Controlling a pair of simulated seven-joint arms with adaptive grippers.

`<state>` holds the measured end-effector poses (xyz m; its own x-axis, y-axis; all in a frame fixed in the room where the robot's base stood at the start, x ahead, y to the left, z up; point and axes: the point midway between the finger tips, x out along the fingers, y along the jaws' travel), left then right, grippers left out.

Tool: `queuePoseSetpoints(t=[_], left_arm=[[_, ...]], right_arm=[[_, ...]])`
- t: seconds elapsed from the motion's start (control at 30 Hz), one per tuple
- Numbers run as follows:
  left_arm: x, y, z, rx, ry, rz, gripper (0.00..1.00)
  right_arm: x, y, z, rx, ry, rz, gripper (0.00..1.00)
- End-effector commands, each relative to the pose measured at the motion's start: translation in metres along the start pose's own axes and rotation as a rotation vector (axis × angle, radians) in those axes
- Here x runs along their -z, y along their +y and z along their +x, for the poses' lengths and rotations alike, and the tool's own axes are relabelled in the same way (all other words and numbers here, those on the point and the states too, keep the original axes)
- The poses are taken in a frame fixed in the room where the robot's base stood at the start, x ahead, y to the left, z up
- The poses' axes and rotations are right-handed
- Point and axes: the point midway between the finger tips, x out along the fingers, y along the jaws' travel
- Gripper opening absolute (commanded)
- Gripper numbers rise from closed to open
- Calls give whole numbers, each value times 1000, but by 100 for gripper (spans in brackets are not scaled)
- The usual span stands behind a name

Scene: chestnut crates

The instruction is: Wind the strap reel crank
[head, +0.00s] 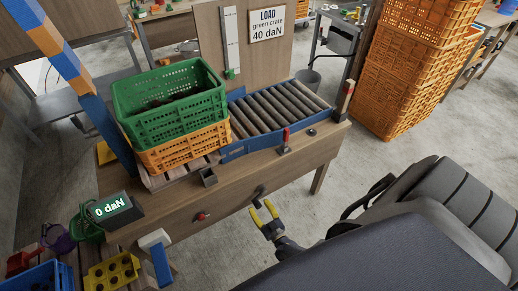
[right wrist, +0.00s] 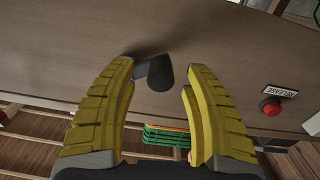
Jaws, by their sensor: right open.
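The crank (head: 261,191) is a small dark part on the wooden front panel of the bench. It also shows in the right wrist view (right wrist: 160,73) as a dark arm with a stubby cylindrical handle. My right gripper (head: 264,210) is open and empty, with yellow fingers facing the panel. In the right wrist view the crank handle appears between the two fingertips, with a gap on each side; contact is not visible. The green crate (head: 170,123) stands on an orange crate (head: 187,150) on the bench. No strap can be made out. My left gripper is out of view.
A red button (right wrist: 271,106) sits beside the crank under a RELEASE label (right wrist: 281,90). A display (head: 109,206) reads 0 daN. A sign (head: 267,22) says LOAD green crate 40 daN. A roller track (head: 275,110) lies right of the crates. Orange crates (head: 415,70) stack at right.

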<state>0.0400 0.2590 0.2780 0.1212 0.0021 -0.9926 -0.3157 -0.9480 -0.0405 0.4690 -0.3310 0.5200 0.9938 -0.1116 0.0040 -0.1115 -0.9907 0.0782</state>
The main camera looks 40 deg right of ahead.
Motion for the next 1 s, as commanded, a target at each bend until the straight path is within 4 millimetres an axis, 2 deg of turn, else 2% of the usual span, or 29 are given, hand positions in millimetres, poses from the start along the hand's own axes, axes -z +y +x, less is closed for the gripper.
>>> queuePoseSetpoints(t=[0.17,0.6,0.8,1.0], left_arm=[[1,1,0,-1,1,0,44],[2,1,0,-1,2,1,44],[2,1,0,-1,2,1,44],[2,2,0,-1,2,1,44]], right_arm=[[0,0,-21,1,-1,0,50],[0,0,-90,-1,-2,0,50],[0,0,-107,-1,-1,0,50],[1,0,-113,-1,0,0,50]])
